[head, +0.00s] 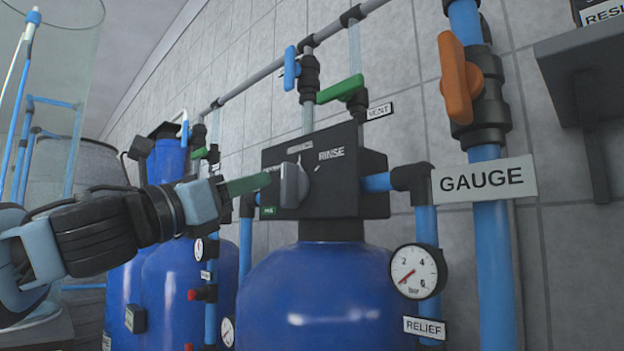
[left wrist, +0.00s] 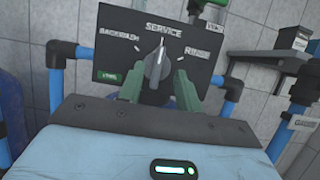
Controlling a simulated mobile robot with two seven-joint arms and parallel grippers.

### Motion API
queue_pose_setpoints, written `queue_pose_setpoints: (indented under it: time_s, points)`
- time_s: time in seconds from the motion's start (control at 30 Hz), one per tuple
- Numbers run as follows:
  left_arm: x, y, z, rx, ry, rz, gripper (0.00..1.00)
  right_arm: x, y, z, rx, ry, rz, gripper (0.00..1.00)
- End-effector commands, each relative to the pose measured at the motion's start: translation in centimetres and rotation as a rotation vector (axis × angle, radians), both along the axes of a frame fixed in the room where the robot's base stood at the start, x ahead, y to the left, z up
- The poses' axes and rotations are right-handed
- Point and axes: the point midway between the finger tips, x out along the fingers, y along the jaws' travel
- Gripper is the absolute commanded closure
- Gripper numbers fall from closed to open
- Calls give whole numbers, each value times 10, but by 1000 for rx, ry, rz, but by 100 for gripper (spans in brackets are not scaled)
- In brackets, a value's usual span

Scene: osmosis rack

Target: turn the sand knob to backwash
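The grey sand knob (head: 293,185) sits on the front of a black valve box (head: 345,192) on top of a blue tank. In the left wrist view the knob (left wrist: 155,70) points straight up at SERVICE; BACKWASH (left wrist: 119,36) is printed to its left and RINSE to its right. My left gripper (head: 266,181) reaches in from the left with its green fingertips close to the knob. In the left wrist view its fingers (left wrist: 157,80) are apart, one on each side of the knob's lower part. I cannot tell whether they touch it. My right gripper is not in view.
An orange valve handle (head: 457,78) and a GAUGE sign (head: 484,181) are on the right. A green handle (head: 340,89) and a blue handle (head: 291,68) stand above the box. A pressure gauge (head: 418,271) is below right. Other blue tanks stand behind my left arm.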

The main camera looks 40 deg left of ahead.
Motion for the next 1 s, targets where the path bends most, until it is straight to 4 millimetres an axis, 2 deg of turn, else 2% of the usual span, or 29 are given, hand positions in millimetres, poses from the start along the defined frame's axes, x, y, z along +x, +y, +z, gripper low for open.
queue_pose_setpoints:
  time_s: [0.37,1.0]
  points:
    - [7,-1,3,4,1,2,65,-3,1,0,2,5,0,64]
    - [59,-4,23,1,3,3,65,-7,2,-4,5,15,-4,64]
